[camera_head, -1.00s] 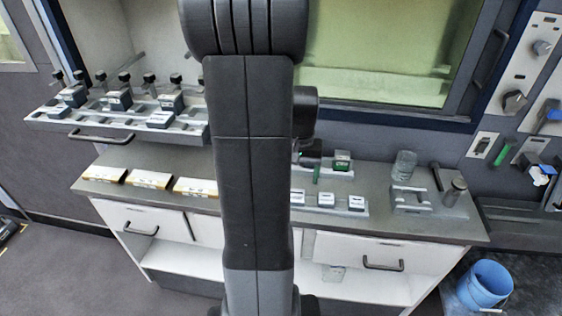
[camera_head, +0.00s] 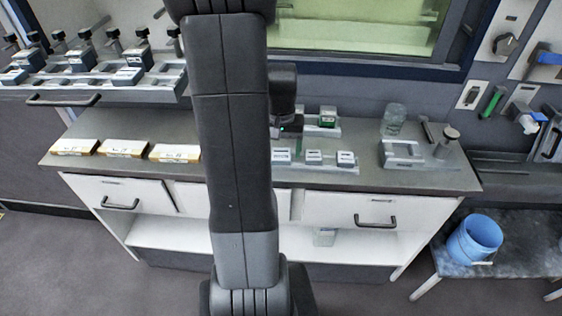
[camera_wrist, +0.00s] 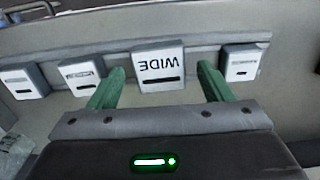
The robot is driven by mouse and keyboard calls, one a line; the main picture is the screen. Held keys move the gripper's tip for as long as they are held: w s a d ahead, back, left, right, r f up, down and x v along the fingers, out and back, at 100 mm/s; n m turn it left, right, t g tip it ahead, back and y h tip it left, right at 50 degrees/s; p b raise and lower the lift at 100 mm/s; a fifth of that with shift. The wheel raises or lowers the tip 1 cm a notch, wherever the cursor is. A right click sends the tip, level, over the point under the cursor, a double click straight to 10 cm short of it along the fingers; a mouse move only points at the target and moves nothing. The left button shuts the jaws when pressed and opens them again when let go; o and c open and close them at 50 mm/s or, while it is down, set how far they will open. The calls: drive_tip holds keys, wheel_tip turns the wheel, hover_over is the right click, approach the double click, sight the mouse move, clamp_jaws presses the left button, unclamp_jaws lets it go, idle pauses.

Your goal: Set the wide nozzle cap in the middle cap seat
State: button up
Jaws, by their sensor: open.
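The wide nozzle cap (camera_wrist: 160,65) is a pale block lettered WIDE, upside down in the wrist view, on a strip between similar caps. My gripper (camera_wrist: 160,67) is open, with one green finger on each side of this cap; I cannot tell whether either touches it. In the head view my gripper's dark body and a green finger (camera_head: 298,148) show beside my arm. The cap (camera_head: 281,156) is partly hidden there by my arm. The middle cap seat cannot be made out for certain; a raised tray (camera_head: 170,82) with clamps and blocks stands at upper left.
Two more caps, (camera_head: 314,157) and (camera_head: 346,158), sit to the right on the strip. A clear jar (camera_head: 394,118) and a metal fixture (camera_head: 402,150) are further right. Yellow-and-white boxes (camera_head: 123,148) lie along the counter's left.

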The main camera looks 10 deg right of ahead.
sight(281, 154)
drive_tip(key=shift+f, duration=0.55)
drive_tip(key=shift+c, duration=0.2)
drive_tip(key=c, duration=1)
wheel_tip(281, 154, up, 6)
drive_tip(key=p, duration=0.4)
drive_tip(key=shift+c, duration=0.2)
drive_tip(key=shift+r, duration=0.1)
